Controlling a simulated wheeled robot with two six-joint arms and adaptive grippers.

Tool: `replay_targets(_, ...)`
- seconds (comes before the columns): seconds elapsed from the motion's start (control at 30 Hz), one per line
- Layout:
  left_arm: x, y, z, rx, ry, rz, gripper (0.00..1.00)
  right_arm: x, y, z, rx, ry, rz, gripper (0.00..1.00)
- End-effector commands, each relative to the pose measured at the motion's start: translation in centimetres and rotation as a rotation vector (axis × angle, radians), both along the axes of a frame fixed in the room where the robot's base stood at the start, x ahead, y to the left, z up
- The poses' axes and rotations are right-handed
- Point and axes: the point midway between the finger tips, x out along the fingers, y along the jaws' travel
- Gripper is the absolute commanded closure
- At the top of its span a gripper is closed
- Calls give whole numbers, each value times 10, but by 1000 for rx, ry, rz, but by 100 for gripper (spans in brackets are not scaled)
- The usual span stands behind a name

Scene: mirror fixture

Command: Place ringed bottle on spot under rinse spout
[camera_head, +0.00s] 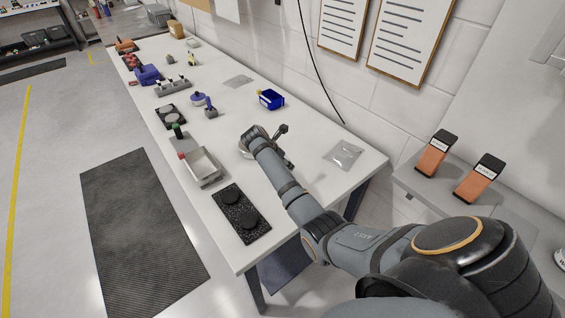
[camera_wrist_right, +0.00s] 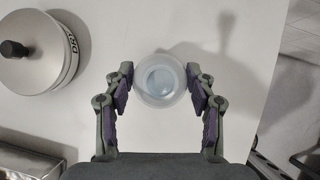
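A translucent round bottle (camera_wrist_right: 160,80), seen from straight above, stands on the white bench in the right wrist view. No ring on it can be made out. My right gripper (camera_wrist_right: 159,74) is open, with one finger on each side of the bottle and what look like narrow gaps. In the head view my right arm reaches over the bench from the lower right; its forearm and wrist hide the bottle and most of the gripper. My left gripper is in neither view. I cannot make out the rinse spout or the spot under it.
A silver round container (camera_wrist_right: 38,50) with a black knob stands left of the bottle. A blue bin (camera_head: 270,99) and a silver pouch (camera_head: 343,155) are near the wall.

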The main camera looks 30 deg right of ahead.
Motion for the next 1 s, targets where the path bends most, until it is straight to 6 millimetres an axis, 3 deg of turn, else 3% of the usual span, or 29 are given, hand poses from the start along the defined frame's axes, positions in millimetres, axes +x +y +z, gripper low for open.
replay_targets(0.1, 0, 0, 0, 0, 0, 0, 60, 0, 0, 0, 0, 0, 0, 26)
replay_targets(0.47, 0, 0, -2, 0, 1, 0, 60, 0, 2, 5, 1, -1, 0, 26)
replay_targets(0.8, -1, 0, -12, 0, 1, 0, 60, -10, 43, 69, 1, -5, 1, 26)
replay_targets(1.0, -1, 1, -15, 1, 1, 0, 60, -16, 59, 97, 0, -1, 0, 26)
